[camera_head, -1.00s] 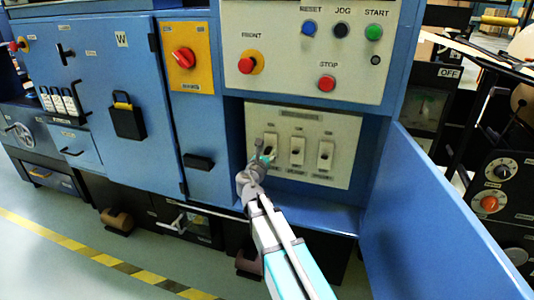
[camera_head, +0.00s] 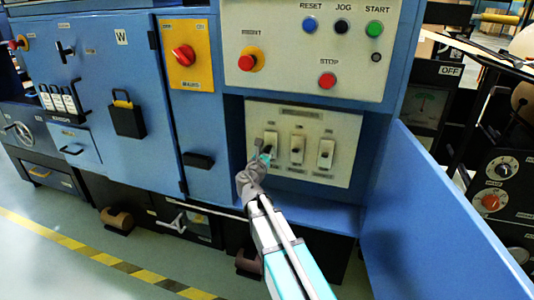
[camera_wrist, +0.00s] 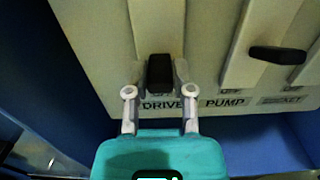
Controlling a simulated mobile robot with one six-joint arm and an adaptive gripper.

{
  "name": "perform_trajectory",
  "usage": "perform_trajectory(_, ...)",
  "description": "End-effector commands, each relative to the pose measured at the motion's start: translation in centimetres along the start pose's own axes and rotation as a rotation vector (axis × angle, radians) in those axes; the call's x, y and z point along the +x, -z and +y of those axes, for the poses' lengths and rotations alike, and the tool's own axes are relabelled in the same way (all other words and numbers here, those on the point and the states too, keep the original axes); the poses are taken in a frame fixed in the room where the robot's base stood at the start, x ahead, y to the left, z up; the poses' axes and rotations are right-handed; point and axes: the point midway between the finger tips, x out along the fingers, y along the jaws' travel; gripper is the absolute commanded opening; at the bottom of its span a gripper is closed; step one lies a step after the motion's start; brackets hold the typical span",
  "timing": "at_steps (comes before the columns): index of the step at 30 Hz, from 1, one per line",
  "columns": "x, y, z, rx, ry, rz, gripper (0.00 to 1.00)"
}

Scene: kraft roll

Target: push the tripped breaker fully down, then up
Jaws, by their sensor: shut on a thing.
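The breaker panel (camera_head: 343,125) is a cream plate low in the blue cabinet, with three white breakers side by side. The leftmost, labelled DRIVE, has a black lever (camera_wrist: 160,72) near the lower end of its white body in the wrist view. My gripper (camera_wrist: 160,80) is shut on this lever, one finger on each side. In the head view, my gripper (camera_head: 262,153) reaches the left breaker from below and partly covers it. The middle PUMP breaker (camera_head: 297,150) and the right breaker (camera_head: 325,154) stand free. The PUMP lever (camera_wrist: 278,54) also shows in the wrist view.
A blue side panel (camera_head: 440,215) stands right of the recess, and a blue ledge (camera_head: 310,210) runs below the breakers. Above are the red STOP button (camera_head: 327,80) and other push buttons. A cabinet door with a handle (camera_head: 198,161) is at left.

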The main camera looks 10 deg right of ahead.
Motion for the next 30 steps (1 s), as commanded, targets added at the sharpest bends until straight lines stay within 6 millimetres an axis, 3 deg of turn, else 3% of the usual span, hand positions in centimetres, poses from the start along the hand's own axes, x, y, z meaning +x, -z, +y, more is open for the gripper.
perform_trajectory(30, 0.4, 2.0, 0.0, -0.001, 0.003, -0.394, 0.00)
